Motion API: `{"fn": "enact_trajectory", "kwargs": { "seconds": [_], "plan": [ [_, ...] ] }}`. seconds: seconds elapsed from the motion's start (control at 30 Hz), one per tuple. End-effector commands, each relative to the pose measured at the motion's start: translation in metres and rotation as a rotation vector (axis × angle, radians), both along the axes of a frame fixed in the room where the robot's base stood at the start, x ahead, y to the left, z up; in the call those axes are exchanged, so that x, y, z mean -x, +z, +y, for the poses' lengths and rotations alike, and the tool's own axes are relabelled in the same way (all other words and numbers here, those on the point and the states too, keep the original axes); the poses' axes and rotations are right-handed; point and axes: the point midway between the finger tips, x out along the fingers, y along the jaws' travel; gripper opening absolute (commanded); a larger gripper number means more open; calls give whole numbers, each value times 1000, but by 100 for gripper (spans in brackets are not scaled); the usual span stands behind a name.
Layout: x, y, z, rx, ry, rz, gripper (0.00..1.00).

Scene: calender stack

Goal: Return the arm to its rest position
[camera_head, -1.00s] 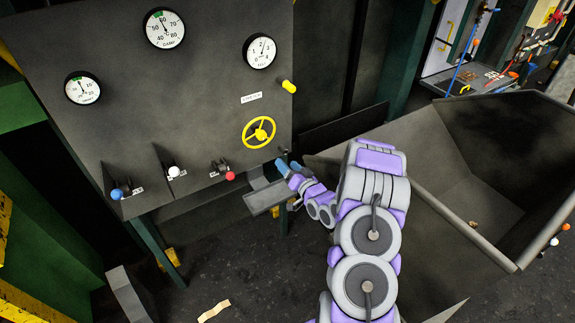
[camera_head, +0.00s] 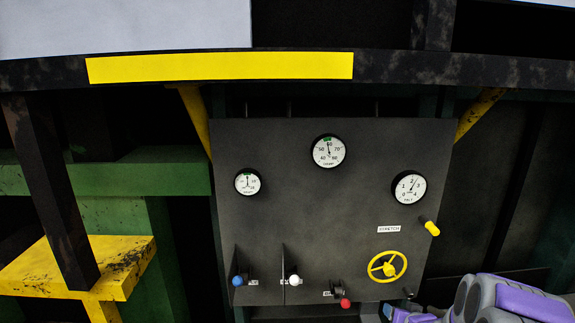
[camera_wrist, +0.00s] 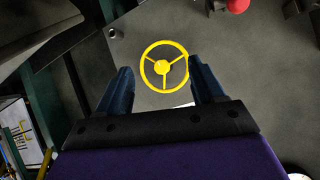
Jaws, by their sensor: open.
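My gripper (camera_wrist: 162,68) is open in the wrist view, with its two dark blue fingers apart and nothing between them that it holds. The yellow handwheel (camera_wrist: 164,65) shows beyond and between the fingers, and I see no contact. In the head view my gripper (camera_head: 388,311) is at the bottom edge, below the handwheel (camera_head: 387,267), mostly cut off. My grey and purple arm reaches in from the lower right corner, and most of it is out of frame.
The dark control panel (camera_head: 300,225) carries three round gauges, a yellow knob (camera_head: 432,228), and blue (camera_head: 238,281), white (camera_head: 294,280) and red (camera_head: 345,303) knobs. A yellow-topped ledge (camera_head: 70,268) stands at left. A yellow-marked beam (camera_head: 220,68) crosses above.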

Motion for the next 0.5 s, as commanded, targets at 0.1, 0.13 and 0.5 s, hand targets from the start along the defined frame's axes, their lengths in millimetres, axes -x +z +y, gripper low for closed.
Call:
{"fn": "enact_trajectory", "kwargs": {
  "seconds": [0.1,0.13,0.5],
  "plan": [
    [22,18,15,56,4,114,68],
    [29,23,18,69,3,146,68],
    [150,66,73,148,25,529,68]
  ]
}}
